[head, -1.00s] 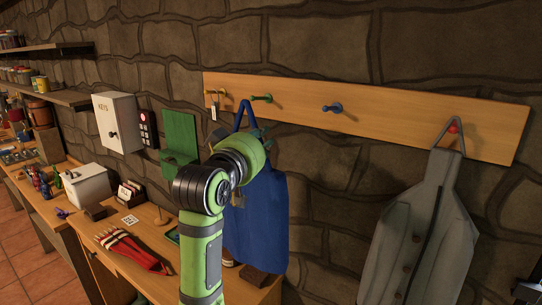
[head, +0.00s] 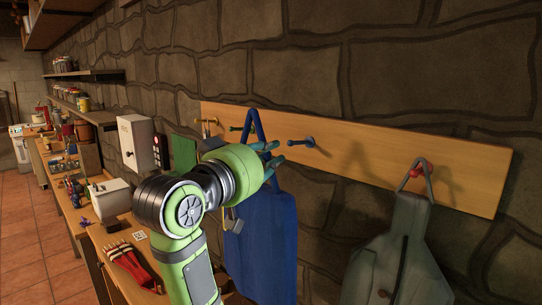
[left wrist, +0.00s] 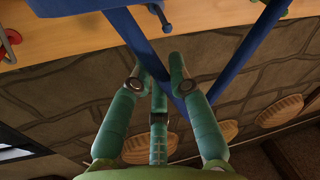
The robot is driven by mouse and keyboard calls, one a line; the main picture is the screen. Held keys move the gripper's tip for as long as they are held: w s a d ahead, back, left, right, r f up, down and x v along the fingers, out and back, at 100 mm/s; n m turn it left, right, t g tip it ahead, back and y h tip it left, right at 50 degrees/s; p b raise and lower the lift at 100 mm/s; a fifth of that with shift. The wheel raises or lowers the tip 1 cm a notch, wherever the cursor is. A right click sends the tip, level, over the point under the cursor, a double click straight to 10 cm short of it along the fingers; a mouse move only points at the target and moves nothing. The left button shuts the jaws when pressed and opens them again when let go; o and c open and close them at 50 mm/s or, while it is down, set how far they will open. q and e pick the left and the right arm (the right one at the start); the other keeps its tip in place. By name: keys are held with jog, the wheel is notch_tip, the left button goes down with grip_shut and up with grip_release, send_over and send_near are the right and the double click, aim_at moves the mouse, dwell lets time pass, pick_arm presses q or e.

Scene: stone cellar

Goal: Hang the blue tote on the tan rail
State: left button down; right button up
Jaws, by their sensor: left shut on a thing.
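The blue tote (head: 262,250) hangs from my left gripper (head: 274,160), its handle loop rising above the fingers. The gripper is shut on the handle, in front of the tan rail (head: 365,155). The loop's top lies between the green peg (head: 236,129) and the blue peg (head: 303,142) in the head view. In the left wrist view the fingers (left wrist: 163,78) meet at the blue strap (left wrist: 225,62), and the blue peg (left wrist: 158,14) appears between the straps. I cannot tell whether the peg is inside the loop. My right gripper is out of view.
A grey jacket (head: 395,250) hangs on the red peg (head: 420,170) at right. A yellow peg (head: 207,124) is at the rail's left end. A white key box (head: 138,142) and a cluttered bench (head: 100,240) stand to the left.

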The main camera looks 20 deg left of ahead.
pick_arm(q)
jog(key=shift+w+d, duration=0.25)
jog(key=shift+d, duration=0.05)
jog(key=shift+w+d+f, duration=0.1)
jog(key=shift+w+d, duration=0.25)
jog(key=shift+w, duration=0.25)
jog(key=shift+w+d+f, duration=0.3)
jog(key=shift+w+d, duration=0.25)
jog(key=shift+w, duration=0.95)
jog(key=shift+w+d+f, duration=0.35)
jog(key=shift+w+d, duration=0.15)
jog(key=shift+w, duration=1.05)
jog(key=shift+w+d+f, duration=0.3)
jog(key=shift+w+d, duration=0.25)
jog(key=shift+w, duration=0.95)
jog(key=shift+w+f, duration=0.15)
jog(key=shift+w, duration=0.05)
jog(key=shift+w+d+f+b, duration=0.1)
jog(key=shift+w+f+b, duration=0.2)
jog(key=shift+f, duration=0.35)
jog(key=shift+w+d+f+b, duration=0.1)
jog(key=shift+f+b, duration=0.25)
jog(key=shift+f, duration=0.3)
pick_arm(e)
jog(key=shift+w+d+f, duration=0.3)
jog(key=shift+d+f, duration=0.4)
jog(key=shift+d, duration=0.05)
